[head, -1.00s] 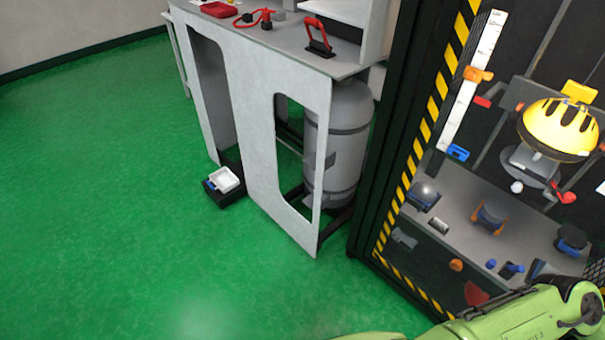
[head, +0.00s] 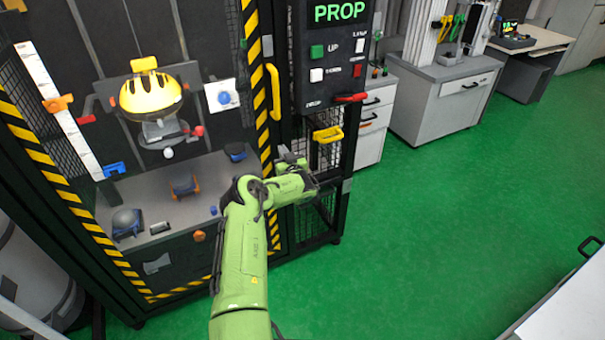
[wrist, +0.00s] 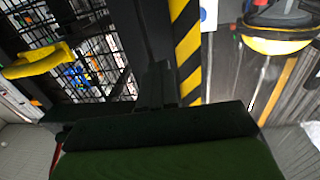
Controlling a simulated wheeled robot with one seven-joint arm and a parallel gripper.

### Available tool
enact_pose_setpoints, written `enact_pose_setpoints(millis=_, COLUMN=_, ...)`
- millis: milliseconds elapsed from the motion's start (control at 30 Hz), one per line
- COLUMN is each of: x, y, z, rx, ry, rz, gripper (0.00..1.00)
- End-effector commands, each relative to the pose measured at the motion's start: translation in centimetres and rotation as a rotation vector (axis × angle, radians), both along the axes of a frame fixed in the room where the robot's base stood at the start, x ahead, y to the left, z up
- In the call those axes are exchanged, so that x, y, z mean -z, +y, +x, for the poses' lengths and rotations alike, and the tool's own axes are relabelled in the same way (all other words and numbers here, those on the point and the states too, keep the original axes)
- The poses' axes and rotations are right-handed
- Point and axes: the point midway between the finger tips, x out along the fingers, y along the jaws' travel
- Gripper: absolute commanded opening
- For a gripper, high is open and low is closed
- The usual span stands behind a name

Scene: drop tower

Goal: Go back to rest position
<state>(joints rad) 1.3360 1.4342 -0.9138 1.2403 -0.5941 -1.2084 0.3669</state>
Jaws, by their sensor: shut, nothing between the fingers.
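My green arm reaches up from the bottom of the head view and bends right at the front of the drop tower (head: 262,120). My gripper (head: 291,157) is at the tower's right front post, below the control panel, and appears small and partly hidden by my wrist. In the wrist view, my gripper (wrist: 158,85) is shut and empty, pointing at the striped post (wrist: 186,45). A yellow handle (head: 328,134) is just right of and above my gripper, apart from it as far as I can tell; it also shows in the wrist view (wrist: 38,62).
A yellow helmet (head: 150,93) hangs inside the tower above a grey shelf (head: 180,212) with several small parts. The control panel (head: 332,50) reads PROP. Grey cabinets (head: 440,95) stand behind. Open green floor (head: 420,230) lies right; a white table edge (head: 570,300) is at lower right.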

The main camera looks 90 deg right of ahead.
Motion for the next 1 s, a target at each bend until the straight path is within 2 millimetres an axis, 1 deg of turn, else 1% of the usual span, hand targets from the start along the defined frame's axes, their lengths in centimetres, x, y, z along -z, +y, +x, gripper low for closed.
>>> enact_pose_setpoints(millis=33, x=-0.5, y=0.7, z=-0.4, rx=0.001, ry=0.002, rz=0.0, gripper=0.0)
enact_pose_setpoints(millis=400, x=-0.4, y=6.5, z=-3.7, rx=0.004, ry=0.004, rz=0.004, gripper=0.0)
enact_pose_setpoints(millis=500, x=-0.4, y=7.4, z=-4.2, rx=0.003, ry=0.002, rz=0.002, gripper=0.0)
enact_pose_setpoints(millis=633, x=-0.3, y=7.8, z=-4.3, rx=0.002, ry=-0.001, rz=-0.003, gripper=0.0)
enact_pose_setpoints(millis=1000, x=-0.3, y=7.7, z=-4.2, rx=0.003, ry=-0.002, rz=-0.001, gripper=0.0)
